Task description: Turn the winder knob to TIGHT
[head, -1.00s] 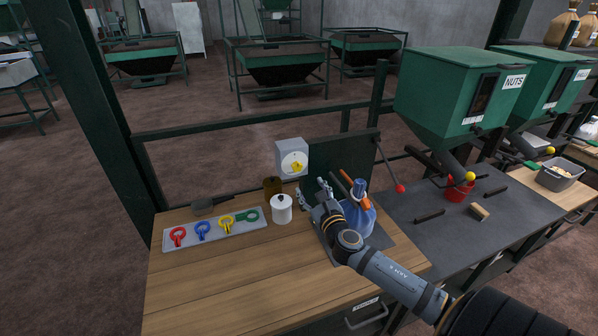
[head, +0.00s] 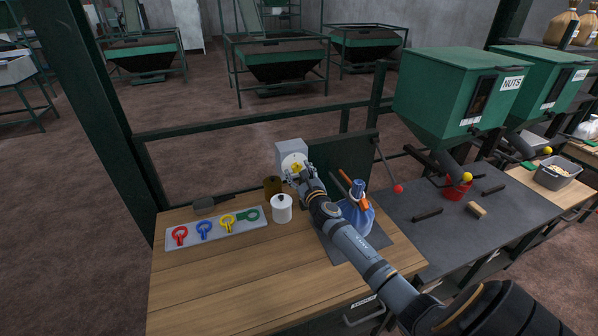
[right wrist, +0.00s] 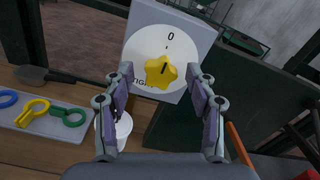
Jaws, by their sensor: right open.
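The winder is a grey-white box (head: 286,151) at the back of the wooden bench, with a round white dial. Its yellow star-shaped knob (right wrist: 161,71) shows in the right wrist view, with a dark mark on it. The dial (right wrist: 143,47) reads "0" at the top and a partly covered word ending in "IGHT" at lower left. My right gripper (head: 297,173) is in front of the dial. In the right wrist view its open fingers (right wrist: 160,88) stand either side of the knob, which appears beyond the fingertips; contact cannot be told. My left gripper is not in view.
A tray (head: 187,240) holds coloured ring-shaped pieces. The front bench is clear.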

